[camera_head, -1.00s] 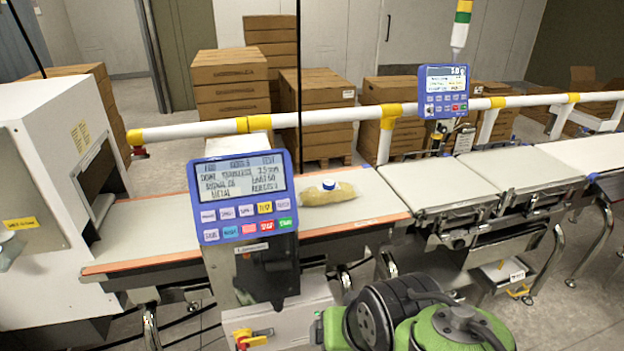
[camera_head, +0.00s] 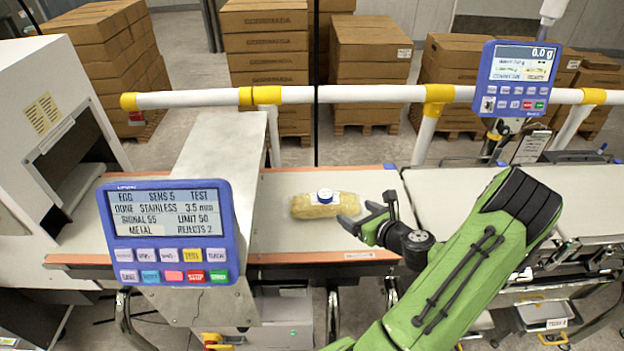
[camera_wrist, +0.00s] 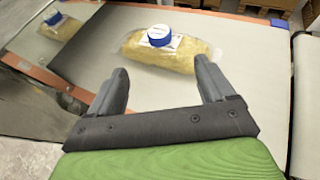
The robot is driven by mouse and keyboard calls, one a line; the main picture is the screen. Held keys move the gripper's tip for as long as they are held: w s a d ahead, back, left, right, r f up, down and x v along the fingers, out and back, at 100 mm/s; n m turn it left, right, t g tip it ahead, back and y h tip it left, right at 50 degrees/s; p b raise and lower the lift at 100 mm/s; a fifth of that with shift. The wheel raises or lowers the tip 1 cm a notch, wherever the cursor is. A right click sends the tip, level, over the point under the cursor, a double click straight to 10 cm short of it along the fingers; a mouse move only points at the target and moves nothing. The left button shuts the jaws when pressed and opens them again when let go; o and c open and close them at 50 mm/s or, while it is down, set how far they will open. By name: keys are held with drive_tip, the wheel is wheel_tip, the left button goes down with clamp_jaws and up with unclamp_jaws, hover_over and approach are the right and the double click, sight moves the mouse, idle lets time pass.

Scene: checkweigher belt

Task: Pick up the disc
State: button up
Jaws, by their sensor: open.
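The disc (camera_head: 325,195) is small and round with a blue side and a pale top. It lies on top of a clear bag with yellowish contents (camera_head: 308,209) on the belt, and it also shows in the wrist view (camera_wrist: 160,34). My gripper (camera_head: 368,214) is just to the right of the bag in the head view. In the wrist view my gripper (camera_wrist: 162,78) is open and empty, its two fingers pointing toward the bag, with the disc beyond the fingertips and roughly between them. The fingers appear apart from the disc and bag.
The belt (camera_head: 283,240) has free room around the bag. A blue-framed display panel (camera_head: 168,232) stands in front on the left, and another (camera_head: 515,78) at the right. A white rail (camera_head: 370,94) runs behind the belt. A shiny metal side (camera_wrist: 45,45) reflects the bag.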

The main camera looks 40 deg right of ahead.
sight(326, 195)
drive_tip(key=x, duration=1.5)
drive_tip(key=shift+w+f, duration=0.15)
drive_tip(key=shift+w, duration=0.1)
drive_tip(key=shift+s+a, duration=0.1)
drive_tip(key=shift+s, duration=0.05)
drive_tip(key=shift+c, duration=0.3)
drive_tip(key=c, duration=1.1)
drive_tip(key=shift+o, duration=0.2)
wheel_tip(326, 195, up, 10)
drive_tip(key=p, duration=0.2)
